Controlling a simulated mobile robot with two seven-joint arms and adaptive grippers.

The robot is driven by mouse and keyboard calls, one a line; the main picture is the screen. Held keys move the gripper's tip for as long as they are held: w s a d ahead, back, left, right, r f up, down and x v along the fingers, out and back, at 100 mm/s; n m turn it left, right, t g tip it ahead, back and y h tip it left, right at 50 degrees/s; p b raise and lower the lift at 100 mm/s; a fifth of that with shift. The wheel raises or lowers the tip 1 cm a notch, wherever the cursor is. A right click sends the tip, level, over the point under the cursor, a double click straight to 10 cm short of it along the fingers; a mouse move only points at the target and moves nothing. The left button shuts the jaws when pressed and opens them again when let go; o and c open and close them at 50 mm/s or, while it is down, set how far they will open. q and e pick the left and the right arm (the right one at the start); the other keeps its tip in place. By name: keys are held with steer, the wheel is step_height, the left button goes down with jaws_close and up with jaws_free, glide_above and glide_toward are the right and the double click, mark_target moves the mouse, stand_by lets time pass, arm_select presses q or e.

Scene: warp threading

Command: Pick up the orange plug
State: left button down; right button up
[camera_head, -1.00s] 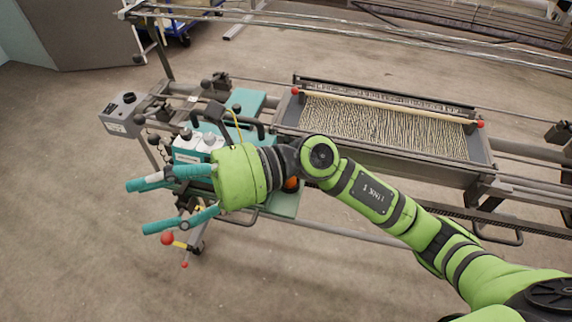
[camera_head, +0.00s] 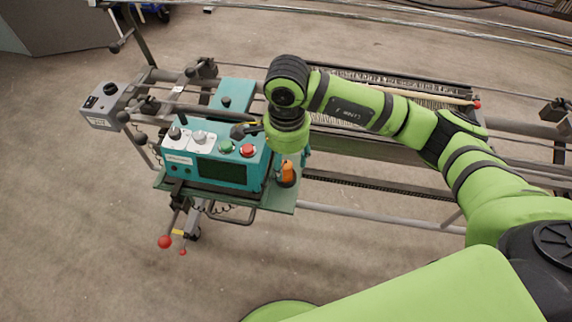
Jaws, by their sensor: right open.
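The orange plug (camera_head: 288,170) stands upright in a dark round base on the green plate, just right of the teal control box (camera_head: 222,172). My right gripper (camera_head: 291,157) is directly above and behind the plug in the picture, pointing down. It is open, with a teal finger showing at the plug's right; the other finger is mostly hidden. I cannot tell whether the fingers touch the plug. My left gripper is not in view.
The control box has a red button (camera_head: 247,150), a green button (camera_head: 226,146) and knobs on top. A grey switch box (camera_head: 103,103) is at the left. Rails and the threaded frame lie behind my right arm.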

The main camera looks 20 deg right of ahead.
step_height(320, 180, down, 2)
steer(key=shift+w+f, duration=0.2)
steer(key=shift+f, duration=0.1)
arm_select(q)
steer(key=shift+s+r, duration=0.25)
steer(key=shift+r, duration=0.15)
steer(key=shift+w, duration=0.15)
arm_select(e)
steer(key=shift+s, duration=0.1)
jaws_close()
steer(key=shift+r, duration=0.15)
